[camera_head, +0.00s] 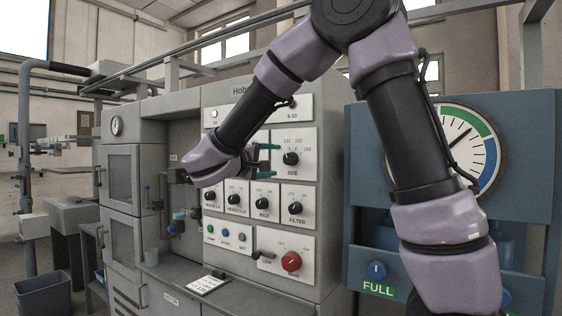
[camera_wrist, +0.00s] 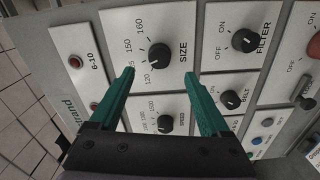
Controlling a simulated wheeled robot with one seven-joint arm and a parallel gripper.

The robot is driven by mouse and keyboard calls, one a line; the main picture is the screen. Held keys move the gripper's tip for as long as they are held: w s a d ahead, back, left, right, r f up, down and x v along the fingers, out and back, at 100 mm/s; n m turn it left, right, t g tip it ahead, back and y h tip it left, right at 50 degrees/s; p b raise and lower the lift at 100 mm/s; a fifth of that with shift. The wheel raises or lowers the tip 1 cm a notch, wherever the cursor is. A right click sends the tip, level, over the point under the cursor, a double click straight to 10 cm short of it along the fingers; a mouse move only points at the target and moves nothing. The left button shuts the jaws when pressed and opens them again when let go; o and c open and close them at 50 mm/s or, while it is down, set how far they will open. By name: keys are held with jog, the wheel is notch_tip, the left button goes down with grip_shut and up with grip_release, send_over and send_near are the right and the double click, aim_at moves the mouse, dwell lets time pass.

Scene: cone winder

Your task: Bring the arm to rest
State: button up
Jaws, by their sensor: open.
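My gripper (camera_head: 272,160) is open and empty, with two green fingers, in front of the control panel (camera_head: 309,137). In the wrist view the gripper (camera_wrist: 160,73) frames the black SIZE knob (camera_wrist: 159,57) between its fingertips. The SIZE knob (camera_head: 290,158) shows just right of the fingers in the head view. The fingers look apart from it, but the exact gap is hard to judge. My arm comes down from the top of the head view and bends back left to the panel. Part of the panel is hidden behind my forearm.
Below are the FILTER knob (camera_head: 295,208), the BELT knob (camera_head: 262,204) and a red main switch (camera_head: 291,261). A blue-grey unit with a round gauge (camera_head: 468,143) stands at right, partly behind my arm. A white card (camera_head: 207,284) lies on the ledge. A bin (camera_head: 44,296) stands at left.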

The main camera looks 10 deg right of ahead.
jog(key=shift+v, duration=1.15)
jog(key=s+d+f+m+g+y, duration=0.25)
jog(key=s+d+g, duration=0.2)
jog(key=d, duration=0.35)
jog(key=s+d+f+m+g+y, duration=0.1)
jog(key=s+d+f+g, duration=0.3)
jog(key=d, duration=0.5)
jog(key=s+f+m+g+y, duration=0.1)
jog(key=s+f+m+y, duration=0.3)
jog(key=s, duration=0.5)
jog(key=s+a+r+m+t+y, duration=0.3)
jog(key=s+t+y, duration=0.1)
jog(key=y, duration=0.3)
jog(key=shift+a+r+m, duration=0.35)
jog(key=shift+r, duration=0.05)
